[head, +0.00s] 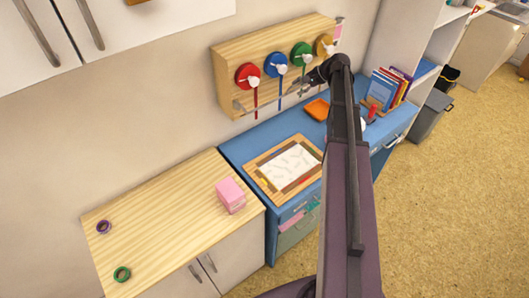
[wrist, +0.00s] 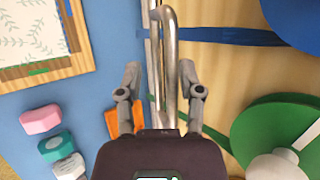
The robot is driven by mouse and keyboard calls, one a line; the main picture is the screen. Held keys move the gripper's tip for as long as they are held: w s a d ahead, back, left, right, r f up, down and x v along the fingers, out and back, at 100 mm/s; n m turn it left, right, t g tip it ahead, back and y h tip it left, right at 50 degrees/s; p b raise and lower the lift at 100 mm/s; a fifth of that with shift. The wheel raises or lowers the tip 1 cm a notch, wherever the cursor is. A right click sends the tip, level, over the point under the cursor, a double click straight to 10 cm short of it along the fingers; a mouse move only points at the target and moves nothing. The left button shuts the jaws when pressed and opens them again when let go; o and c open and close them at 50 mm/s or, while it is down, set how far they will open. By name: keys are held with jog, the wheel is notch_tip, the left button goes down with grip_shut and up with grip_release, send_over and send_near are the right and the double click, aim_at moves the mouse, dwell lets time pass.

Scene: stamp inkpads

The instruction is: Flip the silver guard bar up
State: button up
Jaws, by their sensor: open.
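The silver guard bar (head: 240,105) runs along the lower front of the wooden wall rack (head: 232,85). Much of its right part is hidden or hard to make out behind my arm and gripper. In the wrist view the bar (wrist: 171,60) shows as bent metal tubing passing between my fingers. My gripper (head: 300,88) is at the lower front of the rack, near the green reel. In the wrist view my gripper (wrist: 165,84) is open, with one finger on each side of the bar. A gap shows beside each finger; contact cannot be told.
Red (head: 247,76), blue (head: 276,64), green (head: 301,54) and orange (head: 323,45) reels with ribbons are on the rack. Below are an orange tray (head: 317,109), a framed sheet (head: 289,166) and books (head: 385,88). A pink box (head: 230,195) stands on the left counter.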

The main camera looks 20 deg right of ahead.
notch_tip(320, 180, down, 4)
jog(key=f+n+t+y+b, duration=0.15)
jog(key=t+y+b, duration=0.4)
jog(key=b, duration=0.95)
jog(key=s+d+r+t+h+p, duration=0.1)
jog(key=s+d+r+p, duration=0.15)
jog(key=s+d, duration=0.65)
jog(key=s+a+f+n+g+h+p, duration=0.1)
jog(key=a+f+n+g+p, duration=0.15)
jog(key=a, duration=0.55)
jog(key=s+a+f+n+g+h+p, duration=0.1)
jog(key=a+n+g+p, duration=0.15)
jog(key=a, duration=0.65)
jog(key=s+a+f+n+g+h+p, duration=0.1)
jog(key=s+a+n+g+h+p, duration=0.3)
jog(key=s+a, duration=0.5)
jog(key=a+g+h, duration=0.2)
jog(key=a, duration=0.1)
jog(key=shift+a+f+p, duration=0.3)
jog(key=shift+a+f, duration=0.05)
jog(key=shift+f, duration=0.05)
jog(key=shift+s, duration=0.1)
